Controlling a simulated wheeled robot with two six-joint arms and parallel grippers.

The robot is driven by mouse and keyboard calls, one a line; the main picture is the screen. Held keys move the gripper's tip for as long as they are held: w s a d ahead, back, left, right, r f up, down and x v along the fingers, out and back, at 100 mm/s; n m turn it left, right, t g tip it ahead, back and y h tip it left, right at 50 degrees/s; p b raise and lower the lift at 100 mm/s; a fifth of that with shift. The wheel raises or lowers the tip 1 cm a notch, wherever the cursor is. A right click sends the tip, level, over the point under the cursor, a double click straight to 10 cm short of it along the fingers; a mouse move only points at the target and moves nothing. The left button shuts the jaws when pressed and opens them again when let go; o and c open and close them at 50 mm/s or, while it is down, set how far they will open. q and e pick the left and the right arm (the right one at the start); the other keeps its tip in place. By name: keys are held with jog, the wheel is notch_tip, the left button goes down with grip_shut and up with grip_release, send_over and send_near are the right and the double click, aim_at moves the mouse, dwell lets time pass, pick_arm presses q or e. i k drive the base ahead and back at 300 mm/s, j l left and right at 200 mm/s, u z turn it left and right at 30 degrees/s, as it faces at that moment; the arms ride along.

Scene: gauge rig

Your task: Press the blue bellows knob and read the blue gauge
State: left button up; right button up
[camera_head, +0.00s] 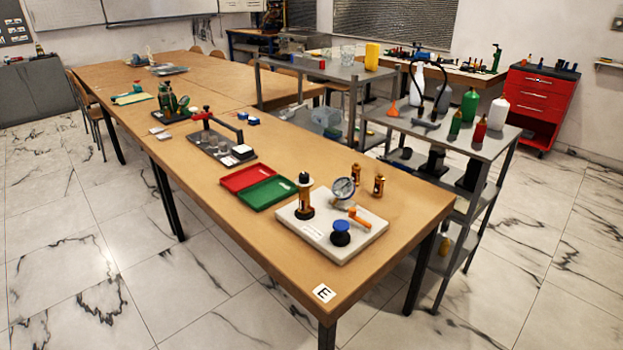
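The blue bellows knob (340,226) tops a dark body on a white base plate (315,237), near the front end of the wooden table. A round gauge with a pale face (344,188) stands behind it on the same plate. The gauge looks dark blue at the rim. Its face is too small for me to make out the needle or the numbers. An orange handle (360,216) lies between the knob and the plate's right edge. A black and orange upright device (304,197) stands at the plate's left. Neither of my grippers is in view.
Red and green trays (264,194) lie left of the plate. Two small brass-coloured pieces (379,185) stand behind it. A grey shelf cart (480,146) with bottles stands close along the table's right side. The table corner near the "E" label (324,293) is clear.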

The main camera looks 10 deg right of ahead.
aim_at(341, 226)
jog(key=i+j, duration=0.5)
jog(key=j, duration=0.25)
jog(key=i+j, duration=0.25)
jog(key=j+z, duration=0.1)
jog(key=z, duration=1.65)
